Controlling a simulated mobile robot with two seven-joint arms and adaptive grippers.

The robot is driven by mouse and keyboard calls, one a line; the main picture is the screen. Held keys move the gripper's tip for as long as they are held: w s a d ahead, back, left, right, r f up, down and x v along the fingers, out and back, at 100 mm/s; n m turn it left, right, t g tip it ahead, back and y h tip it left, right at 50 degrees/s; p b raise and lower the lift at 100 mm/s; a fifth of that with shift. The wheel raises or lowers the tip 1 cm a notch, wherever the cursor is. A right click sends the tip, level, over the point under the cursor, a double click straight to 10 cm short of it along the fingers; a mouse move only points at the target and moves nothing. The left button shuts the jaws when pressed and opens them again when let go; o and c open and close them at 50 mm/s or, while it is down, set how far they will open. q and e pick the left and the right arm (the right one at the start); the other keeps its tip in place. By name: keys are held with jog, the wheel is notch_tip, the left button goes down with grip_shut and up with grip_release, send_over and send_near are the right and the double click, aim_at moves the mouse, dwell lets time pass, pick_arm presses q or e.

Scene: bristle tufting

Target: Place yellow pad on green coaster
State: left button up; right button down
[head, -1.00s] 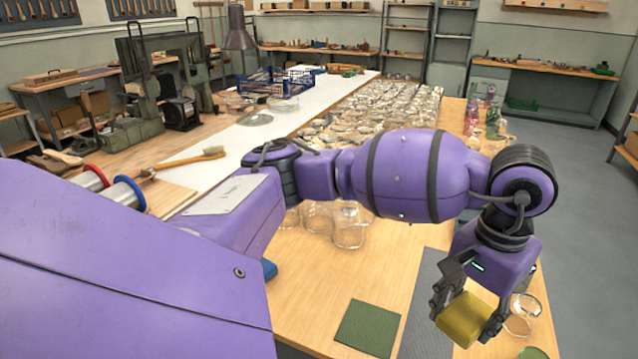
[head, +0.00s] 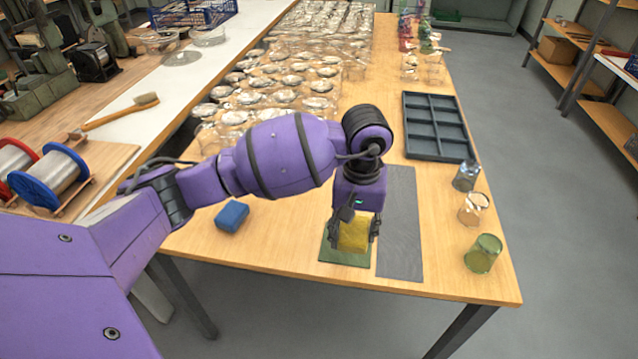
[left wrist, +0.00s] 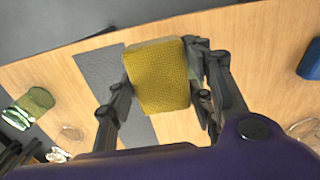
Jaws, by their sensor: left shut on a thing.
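The yellow pad (head: 354,235) is held between the fingers of my left gripper (head: 354,230), which is shut on it. The pad also fills the middle of the left wrist view (left wrist: 158,77), with a finger on each side. The green coaster (head: 343,256) lies flat on the table near its front edge. In the head view the pad is over the coaster and hides part of it. I cannot tell whether the pad touches the coaster. My right gripper is not in view.
A grey mat (head: 402,225) lies just right of the coaster. A blue pad (head: 231,216) lies to the left. A green glass (head: 483,254) and other glasses stand at the right edge. A dark divided tray (head: 436,127) lies farther back, beside many clear glass items (head: 275,85).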

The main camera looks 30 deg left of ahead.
aim_at(349, 227)
pick_arm(q)
jog(key=w+f, duration=0.1)
jog(key=f, duration=0.1)
jog(key=w+a+f, duration=0.1)
jog(key=w+f, duration=0.1)
jog(key=w+a+f, duration=0.1)
jog(key=shift+w+a+f, duration=0.25)
jog(key=shift+f, duration=0.15)
jog(key=shift+w+f, duration=0.1)
jog(key=shift+f, duration=1.4)
jog(key=shift+f, duration=0.2)
jog(key=o, duration=1)
jog(key=shift+r, duration=0.1)
